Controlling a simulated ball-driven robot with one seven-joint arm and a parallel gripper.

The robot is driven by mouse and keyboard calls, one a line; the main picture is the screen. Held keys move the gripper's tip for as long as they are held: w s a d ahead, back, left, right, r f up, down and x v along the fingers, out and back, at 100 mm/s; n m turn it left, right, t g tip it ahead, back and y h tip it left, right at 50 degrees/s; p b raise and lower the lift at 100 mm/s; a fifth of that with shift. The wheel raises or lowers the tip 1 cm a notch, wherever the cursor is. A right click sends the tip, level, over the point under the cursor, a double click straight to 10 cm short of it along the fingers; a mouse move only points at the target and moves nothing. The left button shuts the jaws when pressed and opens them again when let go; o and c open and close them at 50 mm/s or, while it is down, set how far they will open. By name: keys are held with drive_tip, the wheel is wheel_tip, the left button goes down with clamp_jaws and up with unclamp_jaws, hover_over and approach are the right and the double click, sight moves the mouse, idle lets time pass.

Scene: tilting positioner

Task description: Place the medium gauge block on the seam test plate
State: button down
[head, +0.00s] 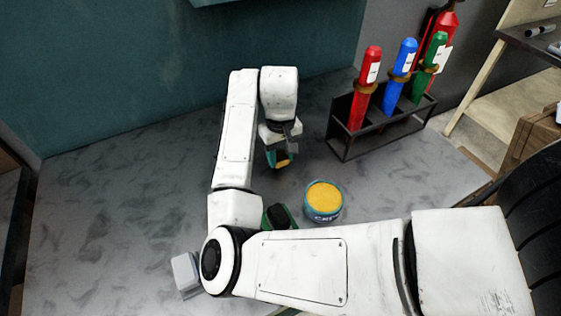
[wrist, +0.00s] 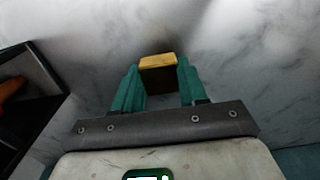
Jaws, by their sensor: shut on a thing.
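My gripper (head: 279,156) hangs above the grey marbled table in the middle of the head view, its fingers pointing down. It is shut on a small yellow block (head: 282,163), which I take to be the medium gauge block. In the wrist view the block (wrist: 158,61) sits between the tips of the two teal fingers, with its yellow face showing and a darker side below. No other gauge block is clearly visible. I cannot make out the seam test plate for certain; my arm covers much of the near table.
A teal tin with a yellow top (head: 324,198) stands right of my arm. A green and black object (head: 279,216) is partly hidden by my arm. A grey block-like thing (head: 185,272) lies near left. A dark rack (head: 383,122) holds red, blue and green bottles. The left table is clear.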

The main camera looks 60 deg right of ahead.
sight(281, 157)
drive_tip(key=shift+f+p, duration=0.3)
drive_tip(key=shift+f, duration=1.15)
drive_tip(key=shift+f, duration=0.15)
drive_tip(key=c, duration=0.6)
unclamp_jaws()
